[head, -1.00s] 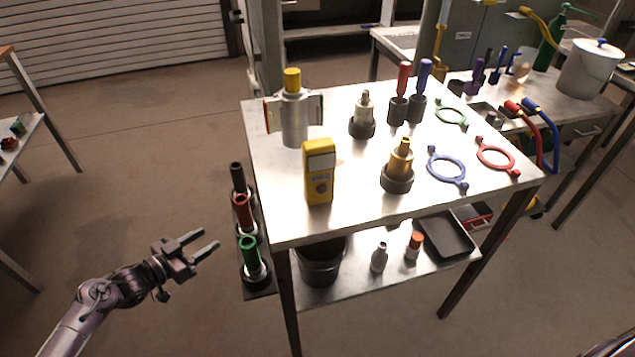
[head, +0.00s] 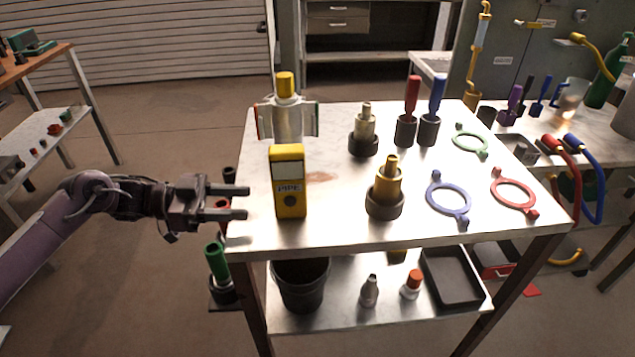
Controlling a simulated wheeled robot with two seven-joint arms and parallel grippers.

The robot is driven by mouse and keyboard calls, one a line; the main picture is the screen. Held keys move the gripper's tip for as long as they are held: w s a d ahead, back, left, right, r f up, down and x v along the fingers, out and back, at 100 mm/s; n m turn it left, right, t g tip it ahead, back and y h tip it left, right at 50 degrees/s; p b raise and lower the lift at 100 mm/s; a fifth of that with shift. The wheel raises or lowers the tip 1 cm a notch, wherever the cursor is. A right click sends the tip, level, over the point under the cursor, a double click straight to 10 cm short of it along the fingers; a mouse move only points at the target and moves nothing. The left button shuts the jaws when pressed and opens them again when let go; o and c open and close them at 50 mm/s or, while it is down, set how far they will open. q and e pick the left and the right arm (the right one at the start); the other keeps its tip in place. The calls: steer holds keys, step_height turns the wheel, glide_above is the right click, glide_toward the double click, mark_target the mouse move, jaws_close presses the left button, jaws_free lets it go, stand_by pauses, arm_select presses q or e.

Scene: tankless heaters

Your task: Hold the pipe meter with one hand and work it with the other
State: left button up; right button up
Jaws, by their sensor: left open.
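The pipe meter (head: 289,182) is a yellow upright box with a pale screen, the word PIPE and a dark round dial on its front. It stands near the front left of the metal table (head: 335,222). My left gripper (head: 246,202) is open and empty, its two fingers pointing right at the table's left edge. The fingertips are a short way left of the meter and look apart from it. My right gripper is not in view.
A grey canister with a yellow cap (head: 287,118) stands behind the meter. A brass fitting (head: 386,190) and a blue ring (head: 448,198) are to its right. Colored tubes, one green (head: 217,262), stand on a rack at the table's left side. The table front center is clear.

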mark_target(284, 203)
arm_select(q)
steer(key=shift+d, duration=0.55)
steer(key=d, duration=0.5)
steer(key=d+f+p, duration=0.1)
steer(key=d, duration=0.2)
steer(key=shift+d, duration=0.15)
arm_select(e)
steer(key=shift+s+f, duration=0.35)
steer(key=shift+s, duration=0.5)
arm_select(q)
steer(key=c, duration=0.7)
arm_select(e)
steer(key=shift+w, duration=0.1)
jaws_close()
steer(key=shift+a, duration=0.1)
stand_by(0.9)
